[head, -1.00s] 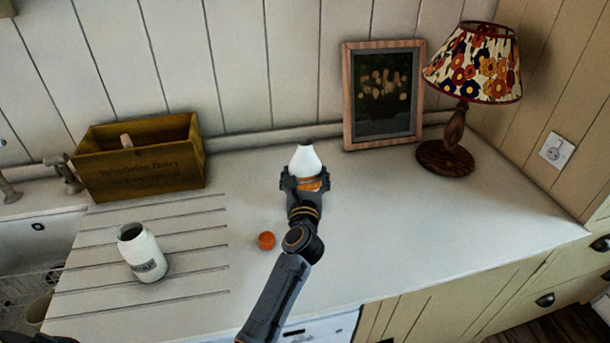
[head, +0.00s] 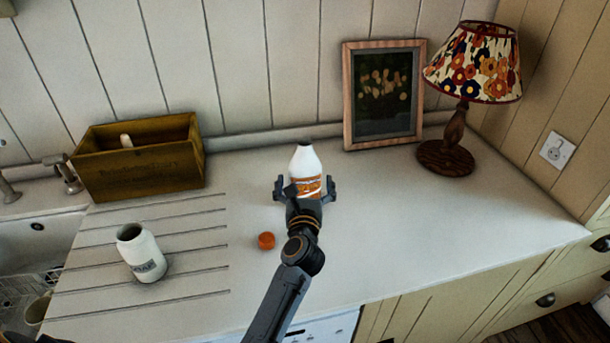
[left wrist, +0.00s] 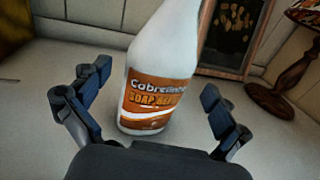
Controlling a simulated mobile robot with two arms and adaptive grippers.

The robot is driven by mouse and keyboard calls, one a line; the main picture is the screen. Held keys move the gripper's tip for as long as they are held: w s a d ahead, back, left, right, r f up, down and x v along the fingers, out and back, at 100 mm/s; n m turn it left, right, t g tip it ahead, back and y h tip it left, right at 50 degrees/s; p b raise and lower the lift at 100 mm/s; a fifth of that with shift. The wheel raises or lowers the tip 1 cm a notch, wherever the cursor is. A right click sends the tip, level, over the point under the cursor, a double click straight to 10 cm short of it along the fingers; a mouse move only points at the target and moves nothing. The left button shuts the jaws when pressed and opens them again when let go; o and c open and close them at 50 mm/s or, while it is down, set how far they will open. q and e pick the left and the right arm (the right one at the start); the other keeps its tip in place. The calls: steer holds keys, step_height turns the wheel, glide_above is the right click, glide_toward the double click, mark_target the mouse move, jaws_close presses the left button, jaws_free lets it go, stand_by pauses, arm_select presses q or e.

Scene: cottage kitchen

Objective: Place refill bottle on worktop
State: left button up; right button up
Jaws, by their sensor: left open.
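The refill bottle (head: 306,167) is white with an orange label and stands upright on the worktop (head: 390,230). It also shows large in the left wrist view (left wrist: 160,75), where the label has the word "SOAP" on it. My left gripper (head: 304,186) is open, with one finger on each side of the bottle and a visible gap to each. In the left wrist view the gripper (left wrist: 152,95) has its fingers spread in front of the bottle. The bottle's mouth is dark and uncapped. My right gripper is not in view.
An orange cap (head: 266,240) lies left of my left arm. A white soap jar (head: 141,254) stands open on the drainer grooves. A wooden crate (head: 137,170) stands behind it. A picture frame (head: 348,100) and a lamp (head: 455,135) stand at the back right. The right worktop is clear.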

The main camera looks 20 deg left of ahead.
arm_select(q)
steer(key=v, duration=0.5)
stand_by(0.3)
